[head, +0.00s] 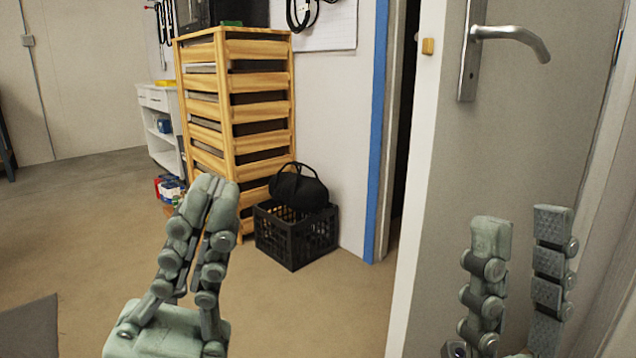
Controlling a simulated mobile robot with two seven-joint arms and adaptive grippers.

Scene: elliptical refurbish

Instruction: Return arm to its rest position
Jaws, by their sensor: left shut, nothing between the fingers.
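My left gripper (211,198) stands upright in the lower left of the head view. Its grey-green fingers meet at the tips, with nothing between them, and it touches nothing I can see. My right gripper (521,230) stands upright at the lower right, in front of the grey door. Its two fingers are well apart with an empty gap between them. Most of both arms is outside the picture.
The grey door (540,130) with a metal lever handle (512,38) fills the right side, close behind my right gripper. A wooden slatted drawer tower (258,85) and a black crate (292,240) with a black bag (299,188) stand further back. Open floor (85,220) lies left.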

